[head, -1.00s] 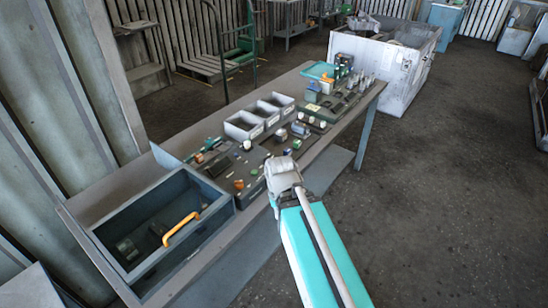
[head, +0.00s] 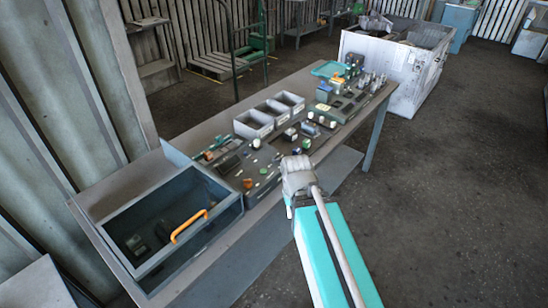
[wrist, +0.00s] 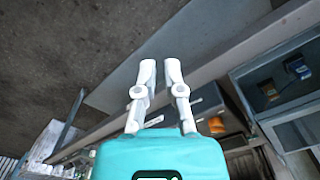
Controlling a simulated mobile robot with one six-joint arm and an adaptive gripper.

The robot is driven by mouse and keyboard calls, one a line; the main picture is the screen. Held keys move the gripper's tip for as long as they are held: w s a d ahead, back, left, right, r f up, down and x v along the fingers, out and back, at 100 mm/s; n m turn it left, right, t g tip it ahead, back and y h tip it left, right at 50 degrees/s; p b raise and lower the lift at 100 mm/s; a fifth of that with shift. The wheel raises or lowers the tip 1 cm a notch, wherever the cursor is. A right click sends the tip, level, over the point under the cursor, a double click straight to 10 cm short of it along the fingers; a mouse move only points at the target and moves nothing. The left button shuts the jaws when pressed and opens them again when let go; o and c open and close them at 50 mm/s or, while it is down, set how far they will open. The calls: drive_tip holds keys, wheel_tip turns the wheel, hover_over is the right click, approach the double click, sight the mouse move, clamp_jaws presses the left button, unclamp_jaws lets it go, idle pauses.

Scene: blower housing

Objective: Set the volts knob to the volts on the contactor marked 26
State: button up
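A dark control panel (head: 233,175) lies on the bench, with a white knob (head: 256,143), an orange knob (head: 247,183) and small green and red parts. Which one is the volts knob cannot be read. Small block-like devices, one of them blue-grey (head: 308,129), stand farther along the bench. No marking 26 or volts figure is legible, so I cannot pick out the contactor. My gripper (wrist: 161,72) is empty, its two pale fingers slightly apart at the tips. In the head view it hangs at the bench's front edge, right of the panel, touching nothing visible.
Grey bins (head: 253,124) stand behind the panel. More devices and a teal tray (head: 330,69) are at the far end. A white crate (head: 385,70) stands beyond; floor right is clear.

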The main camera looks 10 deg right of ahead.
sight(276, 156)
drive_tip(key=shift+o, duration=1)
drive_tip(key=shift+w+r, duration=0.15)
drive_tip(key=shift+w, duration=0.3)
drive_tip(key=o, duration=0.7)
drive_tip(key=shift+n, duration=0.7)
drive_tip(key=w, duration=0.2)
drive_tip(key=w+r+p, duration=0.1)
drive_tip(key=w, duration=0.1)
drive_tip(key=w+p, duration=0.1)
drive_tip(key=w, duration=0.1)
drive_tip(key=shift+d+r, duration=0.1)
drive_tip(key=shift+r, duration=0.3)
drive_tip(key=shift+c, duration=0.2)
drive_tip(key=w+r+n+p, duration=0.2)
drive_tip(key=w, duration=0.6)
drive_tip(key=w+r+n+p, duration=0.2)
drive_tip(key=w, duration=0.7)
drive_tip(key=w+d+r+n+p, duration=0.1)
drive_tip(key=w+r+n+p, duration=0.1)
drive_tip(key=w, duration=0.7)
drive_tip(key=shift+w+r+n+p, duration=0.2)
drive_tip(key=shift+r+n+p, duration=0.05)
drive_tip(key=shift+n+p, duration=0.05)
drive_tip(key=shift+s+f, duration=0.1)
drive_tip(key=shift+f, duration=0.1)
wheel_tip(276, 156, down, 13)
drive_tip(key=b, duration=1.4)
drive_tip(key=shift+f, duration=0.2)
drive_tip(key=c, duration=1.1)
